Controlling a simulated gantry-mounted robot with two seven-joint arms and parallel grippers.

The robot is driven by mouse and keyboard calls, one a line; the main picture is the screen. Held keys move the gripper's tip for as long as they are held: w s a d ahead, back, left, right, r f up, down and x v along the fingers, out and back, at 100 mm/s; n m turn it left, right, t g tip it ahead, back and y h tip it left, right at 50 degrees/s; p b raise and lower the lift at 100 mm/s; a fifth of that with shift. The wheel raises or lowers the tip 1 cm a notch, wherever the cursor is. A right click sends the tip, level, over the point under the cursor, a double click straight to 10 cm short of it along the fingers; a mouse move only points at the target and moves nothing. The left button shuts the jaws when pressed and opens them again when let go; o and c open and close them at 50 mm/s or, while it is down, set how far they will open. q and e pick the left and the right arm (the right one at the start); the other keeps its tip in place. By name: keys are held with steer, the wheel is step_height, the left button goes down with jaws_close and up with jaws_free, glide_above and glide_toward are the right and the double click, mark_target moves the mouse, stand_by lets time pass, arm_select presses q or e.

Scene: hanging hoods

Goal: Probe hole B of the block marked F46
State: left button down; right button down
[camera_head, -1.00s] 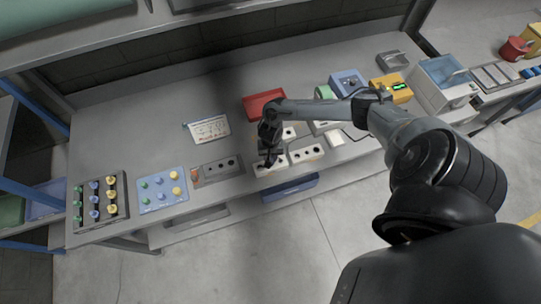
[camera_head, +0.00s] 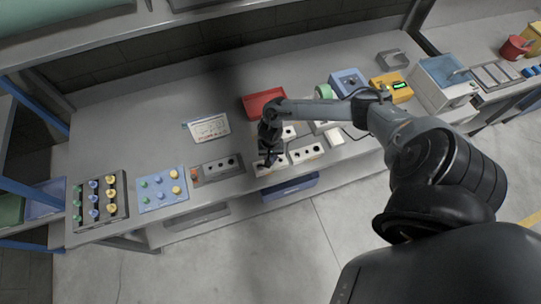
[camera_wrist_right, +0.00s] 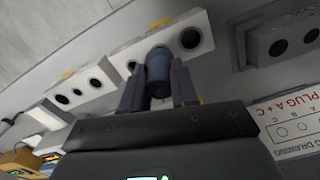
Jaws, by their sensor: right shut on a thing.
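My right gripper (camera_head: 268,160) is over a pale block (camera_head: 259,171) near the front of the bench. In the right wrist view, the gripper (camera_wrist_right: 158,92) is shut on a dark blue cylindrical probe (camera_wrist_right: 158,70). The probe stands in front of the middle of the pale block (camera_wrist_right: 151,42), between a dark hole on its right and a partly hidden one on its left. The probe covers the middle hole, and I cannot tell whether its tip is inside. No F46 marking is readable. My left gripper is not in view.
Another pale block (camera_head: 307,152) stands just right, and a grey block with holes (camera_head: 217,169) just left. A drawing sheet (camera_head: 209,128) and red bin (camera_head: 264,103) lie behind. A blue tray (camera_head: 162,190) and black rack (camera_head: 100,202) hold coloured plugs at left.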

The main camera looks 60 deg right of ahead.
steer(key=shift+f, duration=0.35)
steer(key=shift+f+b, duration=0.5)
steer(key=shift+f, duration=0.2)
steer(key=shift+f, duration=0.15)
stand_by(0.6)
stand_by(0.8)
steer(key=shift+r+p, duration=1.1)
steer(key=shift+p, duration=0.35)
steer(key=shift+r+p, duration=1.9)
steer(key=shift+p, duration=0.75)
